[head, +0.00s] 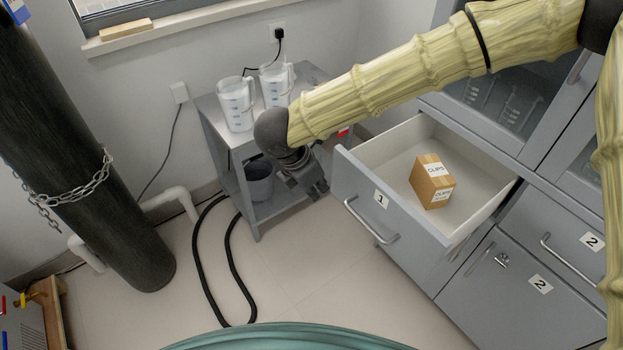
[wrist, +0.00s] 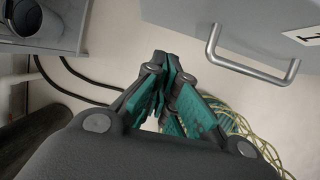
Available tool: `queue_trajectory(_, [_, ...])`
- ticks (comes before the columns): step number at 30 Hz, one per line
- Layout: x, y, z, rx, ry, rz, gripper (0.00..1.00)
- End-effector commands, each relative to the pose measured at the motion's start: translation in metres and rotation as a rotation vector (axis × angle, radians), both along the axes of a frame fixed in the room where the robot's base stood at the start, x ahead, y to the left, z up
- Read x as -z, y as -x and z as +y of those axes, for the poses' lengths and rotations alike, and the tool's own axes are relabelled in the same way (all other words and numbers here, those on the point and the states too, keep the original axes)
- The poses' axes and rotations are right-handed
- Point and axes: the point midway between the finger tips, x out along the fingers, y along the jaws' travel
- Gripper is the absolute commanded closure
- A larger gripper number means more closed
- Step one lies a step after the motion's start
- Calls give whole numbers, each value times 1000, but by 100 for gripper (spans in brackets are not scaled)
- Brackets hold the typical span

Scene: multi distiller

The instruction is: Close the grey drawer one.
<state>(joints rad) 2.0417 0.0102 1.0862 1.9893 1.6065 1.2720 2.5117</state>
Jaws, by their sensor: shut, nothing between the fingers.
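The grey drawer one (head: 356,200) is pulled out of the cabinet, with a label "1" and a bar handle (head: 371,221) on its front. A brown cardboard box marked "CLIPS" (head: 433,182) stands inside it. My gripper (head: 318,190) is left of the drawer front, apart from it, in front of the small grey side table. In the wrist view my gripper (wrist: 165,65) has its fingers together and empty. The drawer's handle (wrist: 250,62) and part of its front (wrist: 200,15) show at the upper right there.
A small grey side table (head: 205,105) with two measuring jugs (head: 237,105) stands at the back wall. Closed drawer two (head: 556,235) and a cupboard door (head: 500,290) are right of drawer one. A black hose (head: 202,265) lies on the floor. Floor in front of the drawer is clear.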

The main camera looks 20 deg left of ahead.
Motion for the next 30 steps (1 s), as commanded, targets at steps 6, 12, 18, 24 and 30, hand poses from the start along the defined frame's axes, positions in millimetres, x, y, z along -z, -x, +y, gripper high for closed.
queue_trajectory(6, [15,-19,-15,6,-2,-1,100])
queue_trajectory(12, [16,-34,-26,3,0,0,100])
queue_trajectory(18, [16,-38,-29,1,0,0,100])
queue_trajectory(24, [16,-38,-29,1,0,0,100])
queue_trajectory(30, [15,-41,-31,2,0,0,100])
